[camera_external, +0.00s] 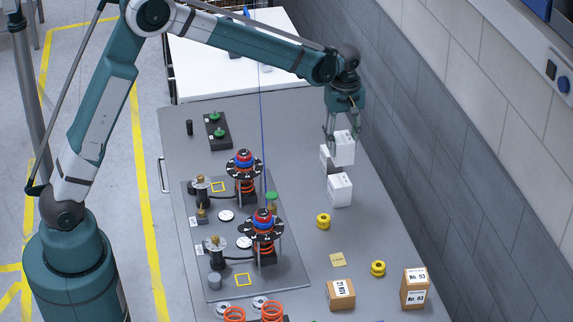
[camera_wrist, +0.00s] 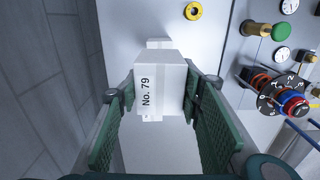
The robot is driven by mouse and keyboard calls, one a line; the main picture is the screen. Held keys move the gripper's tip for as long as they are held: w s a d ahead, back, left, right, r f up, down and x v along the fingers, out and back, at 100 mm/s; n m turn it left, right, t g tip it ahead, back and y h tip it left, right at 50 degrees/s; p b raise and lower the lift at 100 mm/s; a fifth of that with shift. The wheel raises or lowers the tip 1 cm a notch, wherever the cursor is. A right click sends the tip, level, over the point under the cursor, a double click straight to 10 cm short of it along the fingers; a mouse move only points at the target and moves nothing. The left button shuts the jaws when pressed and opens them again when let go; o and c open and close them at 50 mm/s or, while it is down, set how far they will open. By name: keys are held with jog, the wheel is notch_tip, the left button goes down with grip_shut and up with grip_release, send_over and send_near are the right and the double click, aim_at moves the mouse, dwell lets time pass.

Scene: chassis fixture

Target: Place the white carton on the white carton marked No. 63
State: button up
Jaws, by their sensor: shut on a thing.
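My gripper (camera_external: 342,132) is shut on a white carton (camera_external: 344,150), held above the grey table near its right edge. In the wrist view this carton (camera_wrist: 160,85) sits between the green finger pads, and its marking reads No. 79. Another white carton (camera_external: 340,190) stands on the table just below and in front of the held one; its marking is too small to read. A white edge (camera_wrist: 158,43) shows behind the held carton in the wrist view. A further white patch (camera_external: 324,157) shows left of the held carton, partly hidden. No marking No. 63 is readable.
Two brown cartons (camera_external: 341,294) (camera_external: 414,290) stand at the front right. Yellow rings (camera_external: 323,221) (camera_external: 378,268) and a yellow note (camera_external: 338,260) lie nearby. A fixture plate (camera_external: 222,275) with springs and knobs fills the left. A grey wall (camera_external: 440,150) runs along the right.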

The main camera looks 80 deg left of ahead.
aim_at(342, 153)
jog(key=shift+f, duration=2.1)
jog(key=shift+f, duration=0.1)
jog(key=shift+f, duration=1.75)
jog(key=shift+f, duration=0.15)
jog(key=o, duration=1.1)
notch_tip(342, 153, up, 12)
jog(key=shift+r, duration=0.15)
